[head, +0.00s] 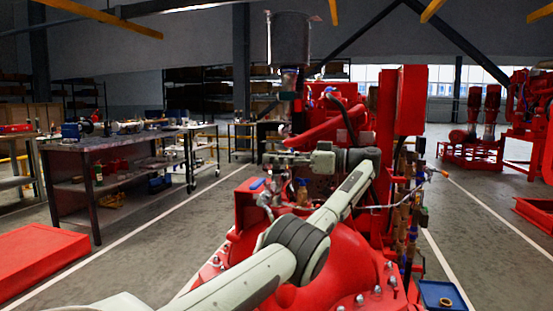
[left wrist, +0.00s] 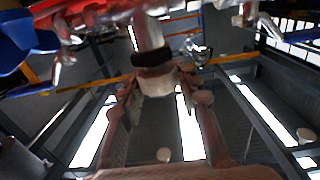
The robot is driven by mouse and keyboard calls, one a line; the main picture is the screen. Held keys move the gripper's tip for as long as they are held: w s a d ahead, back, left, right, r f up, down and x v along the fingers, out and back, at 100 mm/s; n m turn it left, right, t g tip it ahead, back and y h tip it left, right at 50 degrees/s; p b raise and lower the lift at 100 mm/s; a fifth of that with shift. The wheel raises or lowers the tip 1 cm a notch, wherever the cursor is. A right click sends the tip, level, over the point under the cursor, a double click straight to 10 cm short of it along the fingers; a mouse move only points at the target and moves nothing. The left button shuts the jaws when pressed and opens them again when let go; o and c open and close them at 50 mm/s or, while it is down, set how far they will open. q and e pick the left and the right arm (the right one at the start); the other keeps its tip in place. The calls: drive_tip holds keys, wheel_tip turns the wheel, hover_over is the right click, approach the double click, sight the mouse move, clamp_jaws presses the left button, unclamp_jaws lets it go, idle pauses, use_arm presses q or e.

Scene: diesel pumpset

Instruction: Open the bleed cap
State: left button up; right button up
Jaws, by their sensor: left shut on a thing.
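My left arm crosses the head view from the lower left over the red pumpset (head: 335,260). Its wrist turns to the left, and my left gripper (head: 275,160) is at the near end of the engine. In the left wrist view, the two fingers of my left gripper (left wrist: 160,85) are closed around a pale round piece, which I take as the bleed cap (left wrist: 156,83). A black ring (left wrist: 153,57) and a pale stem sit just above it. I cannot tell whether the cap has turned or come loose. My right gripper is not in view.
A grey cylinder (head: 288,38) stands above the engine. Pipes and valves (head: 405,215) line its right side. A blue tray (head: 440,296) is at the lower right. A workbench (head: 110,150) stands at the left, with a red box (head: 40,262) on the floor before it.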

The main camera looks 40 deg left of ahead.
use_arm(q)
drive_tip(key=o, duration=1.2)
wheel_tip(320, 180, up, 10)
drive_tip(key=shift+r, duration=0.1)
